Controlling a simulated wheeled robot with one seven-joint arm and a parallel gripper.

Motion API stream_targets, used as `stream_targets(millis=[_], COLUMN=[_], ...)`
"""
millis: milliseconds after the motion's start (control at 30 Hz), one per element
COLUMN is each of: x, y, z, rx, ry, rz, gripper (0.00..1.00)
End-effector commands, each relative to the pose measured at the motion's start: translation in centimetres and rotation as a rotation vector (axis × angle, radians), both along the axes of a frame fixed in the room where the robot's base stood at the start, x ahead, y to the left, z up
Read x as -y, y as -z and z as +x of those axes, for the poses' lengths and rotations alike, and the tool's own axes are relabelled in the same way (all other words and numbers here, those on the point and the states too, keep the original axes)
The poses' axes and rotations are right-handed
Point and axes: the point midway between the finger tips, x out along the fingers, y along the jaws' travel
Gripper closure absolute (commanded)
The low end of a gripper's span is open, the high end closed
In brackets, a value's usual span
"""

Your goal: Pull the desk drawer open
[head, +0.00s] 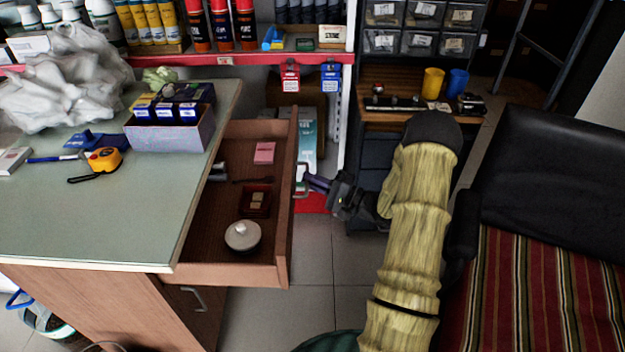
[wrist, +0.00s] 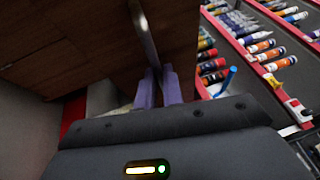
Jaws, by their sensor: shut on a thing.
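The desk drawer (head: 284,215) is open and juts out to the right from under the green-topped desk (head: 120,220). Its metal handle (head: 302,178) is on the outer face of the drawer front. My gripper (head: 310,180) is at this handle, its purple fingers shut on it. In the wrist view, the fingers (wrist: 159,86) close around the lower end of the handle (wrist: 143,32), against the brown drawer front (wrist: 75,40). Inside the drawer are a round lidded pot (head: 242,236), a small dark red tray (head: 256,202) and a pink block (head: 265,153).
A black seat with a striped cushion (head: 540,290) stands at the right. A wooden side table with cups (head: 433,83) is behind my arm. Red-edged shelves with bottles (head: 220,25) stand at the back. Tiled floor (head: 310,250) is free between the drawer and my arm.

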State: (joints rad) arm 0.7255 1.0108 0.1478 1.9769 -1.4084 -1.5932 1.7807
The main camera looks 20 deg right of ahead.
Motion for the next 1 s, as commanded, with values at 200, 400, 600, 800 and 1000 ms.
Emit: stream_targets(millis=[200, 400, 600, 800, 1000], x=[-0.1, 0.0, 0.5, 2.4, 5.1], y=[0.2, 0.1, 0.1, 0.4, 1.1], z=[-0.1, -0.1, -0.4, -2.3, -5.2], rx=[-0.004, -0.003, -0.002, -0.004, -0.005], ry=[-0.004, 0.000, 0.002, 0.004, 0.003], rz=[-0.001, 0.000, -0.001, 0.001, 0.002], gripper=[0.69, 0.69, 0.69, 0.69, 0.69])
